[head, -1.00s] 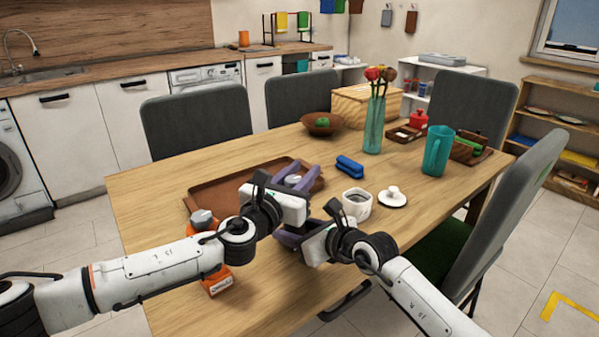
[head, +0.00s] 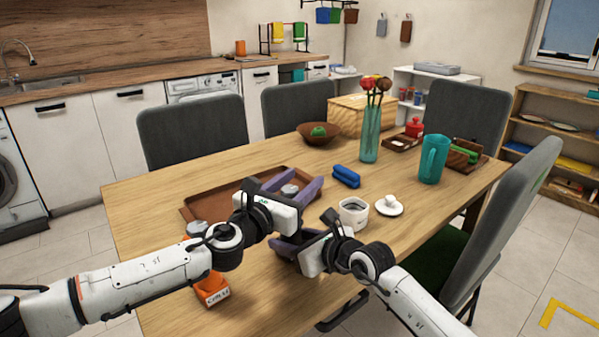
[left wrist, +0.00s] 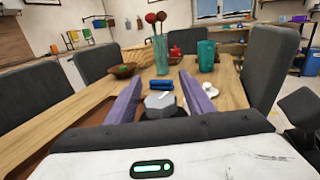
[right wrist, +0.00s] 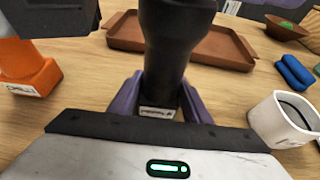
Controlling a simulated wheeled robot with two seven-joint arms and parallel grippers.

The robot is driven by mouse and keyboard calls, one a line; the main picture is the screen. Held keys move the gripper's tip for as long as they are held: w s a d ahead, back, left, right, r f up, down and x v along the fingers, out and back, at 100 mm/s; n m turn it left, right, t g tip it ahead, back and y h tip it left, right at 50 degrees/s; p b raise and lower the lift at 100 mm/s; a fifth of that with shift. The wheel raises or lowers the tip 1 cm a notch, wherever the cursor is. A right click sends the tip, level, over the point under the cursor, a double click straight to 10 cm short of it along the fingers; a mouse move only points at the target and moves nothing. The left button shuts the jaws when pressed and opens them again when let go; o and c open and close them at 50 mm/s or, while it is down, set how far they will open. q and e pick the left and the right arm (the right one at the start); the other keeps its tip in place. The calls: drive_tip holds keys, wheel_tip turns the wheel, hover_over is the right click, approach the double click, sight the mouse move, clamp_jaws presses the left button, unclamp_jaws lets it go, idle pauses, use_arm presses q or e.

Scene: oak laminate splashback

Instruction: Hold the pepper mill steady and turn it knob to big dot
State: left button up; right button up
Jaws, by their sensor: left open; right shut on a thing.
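The pepper mill is a dark, upright body (right wrist: 172,45) with a pale label at its foot, standing on the table. My right gripper (right wrist: 160,105) is shut on its lower body, a finger on each side; in the head view this gripper (head: 292,245) is partly hidden by my wrists. The mill's grey faceted knob (head: 289,191) also shows in the left wrist view (left wrist: 160,101). My left gripper (head: 297,190) is open at knob height, its purple fingers apart on either side of the knob, with gaps visible in the left wrist view. The dots cannot be made out.
An orange labelled mill (head: 212,290) with a grey top stands close to my left forearm. A brown tray (head: 205,205) lies behind the grippers. A white mug (head: 354,214), a small saucer (head: 390,207) and a blue object (head: 346,177) are to the right.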

sight(288, 195)
use_arm(q)
wheel_tip(288, 195, up, 10)
drive_tip(key=shift+f, duration=0.15)
drive_tip(key=shift+s, duration=0.1)
idle(0.3)
drive_tip(key=s+f+n+y, duration=0.1)
drive_tip(key=s+f, duration=0.1)
drive_tip(key=s, duration=0.1)
drive_tip(key=s+f+t+y, duration=0.1)
drive_tip(key=s+f, duration=0.1)
drive_tip(key=s+a+f+n+y, duration=0.1)
drive_tip(key=s+f, duration=0.2)
drive_tip(key=shift+s+n, duration=0.3)
drive_tip(key=shift+s, duration=0.05)
drive_tip(key=s+a+f+n+t+y, duration=0.2)
drive_tip(key=s+a+f+y, duration=0.1)
drive_tip(key=s, duration=0.3)
drive_tip(key=x, duration=1.1)
drive_tip(key=shift+w+a+f, duration=0.1)
drive_tip(key=shift+w+a, duration=0.05)
drive_tip(key=shift+w, duration=0.2)
